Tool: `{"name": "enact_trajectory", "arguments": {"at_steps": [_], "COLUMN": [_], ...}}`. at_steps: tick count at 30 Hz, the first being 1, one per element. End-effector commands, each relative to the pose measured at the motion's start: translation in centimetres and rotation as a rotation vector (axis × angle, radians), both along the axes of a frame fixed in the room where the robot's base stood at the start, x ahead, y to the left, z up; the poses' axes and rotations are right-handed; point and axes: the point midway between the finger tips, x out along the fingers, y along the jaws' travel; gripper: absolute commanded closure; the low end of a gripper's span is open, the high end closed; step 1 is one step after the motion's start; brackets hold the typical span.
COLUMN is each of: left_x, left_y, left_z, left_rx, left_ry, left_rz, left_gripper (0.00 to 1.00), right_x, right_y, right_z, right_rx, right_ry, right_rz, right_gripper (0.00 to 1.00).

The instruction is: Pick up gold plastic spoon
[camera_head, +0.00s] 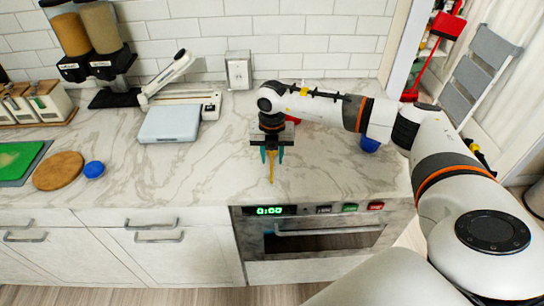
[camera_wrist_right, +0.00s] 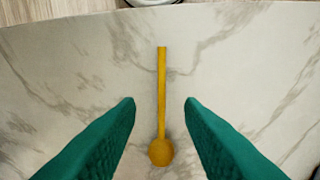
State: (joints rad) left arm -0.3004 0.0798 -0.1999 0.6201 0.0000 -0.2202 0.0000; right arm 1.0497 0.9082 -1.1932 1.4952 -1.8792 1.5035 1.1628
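The gold plastic spoon (camera_head: 271,169) lies on the marble countertop above the oven, its handle toward the front edge. In the right wrist view the spoon (camera_wrist_right: 161,105) runs along the middle, with its round bowl nearest the bottom of the picture. My right gripper (camera_head: 272,156) points down over the spoon's bowl end. In the wrist view its two green fingers (camera_wrist_right: 160,102) are apart, one on each side of the spoon, with a gap to it. I cannot tell the exact height above the counter. My left gripper is in neither view.
A pale blue kitchen scale (camera_head: 169,124), a white-armed device (camera_head: 183,97), a blue ball-like object (camera_head: 94,169) and a round wooden board (camera_head: 58,171) stand to the left. A blue object (camera_head: 369,144) is partly behind my right arm.

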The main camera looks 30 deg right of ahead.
Motion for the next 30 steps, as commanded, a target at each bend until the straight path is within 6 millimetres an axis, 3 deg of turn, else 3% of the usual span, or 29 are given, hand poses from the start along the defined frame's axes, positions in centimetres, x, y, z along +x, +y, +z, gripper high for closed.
{"name": "enact_trajectory", "arguments": {"at_steps": [3, 8, 16, 22, 30], "left_x": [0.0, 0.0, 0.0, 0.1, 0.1], "left_y": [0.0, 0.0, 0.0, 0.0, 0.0], "left_z": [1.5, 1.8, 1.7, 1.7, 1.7], "left_rx": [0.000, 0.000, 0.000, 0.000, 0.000], "left_ry": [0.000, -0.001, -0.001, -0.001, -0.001], "left_rz": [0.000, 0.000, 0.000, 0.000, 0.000], "left_gripper": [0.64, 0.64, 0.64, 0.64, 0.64], "right_x": [0.5, 0.5, 0.5, 0.5, 0.5], "right_y": [-0.2, -0.2, -0.2, -0.2, -0.2], "right_z": [-1.5, -3.5, -4.0, -3.9, -3.9], "right_rx": [0.000, 0.000, 0.001, 0.001, 0.001], "right_ry": [0.005, 0.002, -0.001, -0.001, -0.001], "right_rz": [-0.001, 0.001, 0.002, 0.002, 0.001], "right_gripper": [0.65, 0.65, 0.65, 0.98, 1.00]}}
